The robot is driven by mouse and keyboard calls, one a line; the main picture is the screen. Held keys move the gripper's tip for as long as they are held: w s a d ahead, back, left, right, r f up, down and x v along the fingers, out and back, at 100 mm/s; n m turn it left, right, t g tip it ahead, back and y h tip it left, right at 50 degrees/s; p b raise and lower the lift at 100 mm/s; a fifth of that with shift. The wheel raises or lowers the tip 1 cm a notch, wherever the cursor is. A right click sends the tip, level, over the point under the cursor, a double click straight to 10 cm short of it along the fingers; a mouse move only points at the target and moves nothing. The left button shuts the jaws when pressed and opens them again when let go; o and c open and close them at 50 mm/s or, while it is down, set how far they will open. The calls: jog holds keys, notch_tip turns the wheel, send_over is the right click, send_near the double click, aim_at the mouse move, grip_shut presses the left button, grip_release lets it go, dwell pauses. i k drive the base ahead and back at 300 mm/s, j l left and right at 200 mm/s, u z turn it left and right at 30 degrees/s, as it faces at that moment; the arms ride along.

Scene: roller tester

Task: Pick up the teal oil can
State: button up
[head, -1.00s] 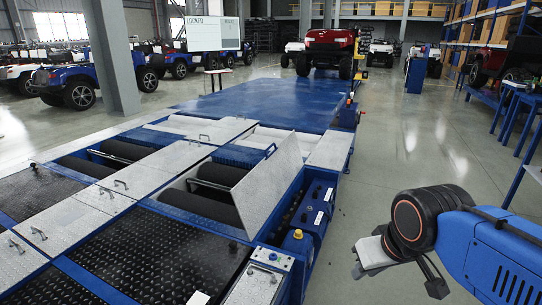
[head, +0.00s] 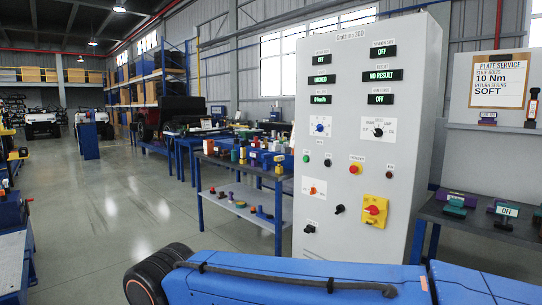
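I cannot pick out the teal oil can for sure. Several small coloured items, among them a green one (head: 235,156), stand on the workbench (head: 216,158) left of the grey cabinet, too small to identify. A teal item (head: 455,205) lies on the dark table at the right, and its shape does not clearly read as a can. My blue arm crosses the bottom of the head view. My gripper is outside the picture, so its state does not show.
A tall grey control cabinet (head: 364,140) with displays and knobs stands close ahead. The dark table (head: 478,228) is to its right, below a board with a notice (head: 498,80). Open floor (head: 120,215) lies to the left.

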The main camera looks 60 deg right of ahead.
aim_at(234, 152)
jog(key=z, duration=1.7)
jog(key=i+j, duration=0.35)
jog(key=i, duration=0.2)
jog(key=i+j, duration=0.35)
jog(key=i, duration=0.2)
jog(key=i+j+u, duration=0.2)
jog(key=i+u, duration=0.75)
jog(key=k+u, duration=0.1)
jog(key=u, duration=2)
jog(key=k, duration=0.6)
